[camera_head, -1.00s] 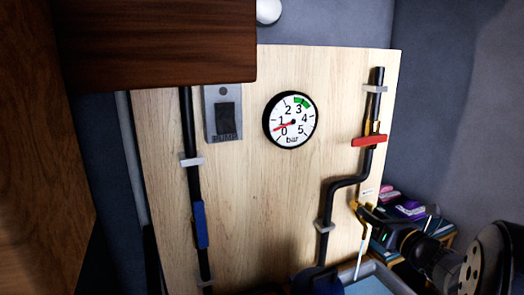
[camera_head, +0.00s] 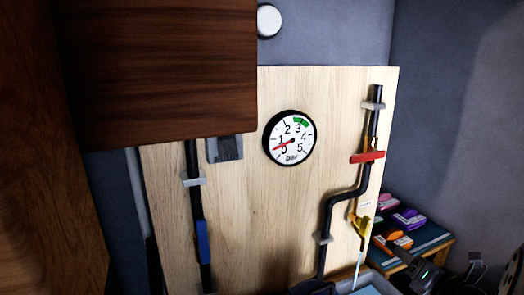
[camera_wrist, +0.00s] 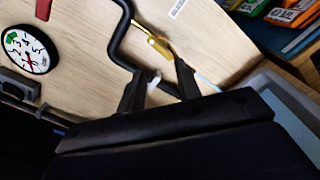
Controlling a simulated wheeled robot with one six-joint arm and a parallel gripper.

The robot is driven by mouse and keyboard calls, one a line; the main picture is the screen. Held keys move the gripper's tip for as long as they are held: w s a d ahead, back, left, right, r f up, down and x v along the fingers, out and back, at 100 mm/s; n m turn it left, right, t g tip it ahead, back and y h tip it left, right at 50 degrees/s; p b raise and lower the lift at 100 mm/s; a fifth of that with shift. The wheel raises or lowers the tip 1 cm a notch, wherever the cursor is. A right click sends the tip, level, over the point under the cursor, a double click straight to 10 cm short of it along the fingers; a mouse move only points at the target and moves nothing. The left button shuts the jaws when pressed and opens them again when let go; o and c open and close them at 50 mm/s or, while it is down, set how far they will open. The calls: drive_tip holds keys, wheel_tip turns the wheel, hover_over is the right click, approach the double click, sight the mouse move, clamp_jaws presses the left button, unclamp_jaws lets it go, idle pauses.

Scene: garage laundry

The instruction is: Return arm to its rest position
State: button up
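My gripper shows in the wrist view (camera_wrist: 164,66) as two black fingers standing apart, with nothing clearly held between them. A brass-yellow tap (camera_wrist: 158,46) on the board lies beyond the fingertips there. In the head view my dark arm end is low at the right, to the right of and below the yellow tap (camera_head: 361,224); its fingers cannot be made out there.
A wooden board (camera_head: 255,220) carries a pressure gauge (camera_head: 289,138), its needle between 0 and 1, black pipes and a red handle (camera_head: 367,157). A dark wooden cabinet (camera_head: 155,70) overhangs upper left. Coloured packets (camera_head: 409,219) lie on a shelf at right.

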drive_tip(key=shift+w+f+n+b, duration=0.15)
drive_tip(key=shift+w+n+b, duration=0.05)
drive_tip(key=shift+n+b, duration=1.4)
drive_tip(key=shift+w+f+n+b, duration=0.15)
drive_tip(key=shift+n+b, duration=1.25)
drive_tip(key=shift+n, duration=0.3)
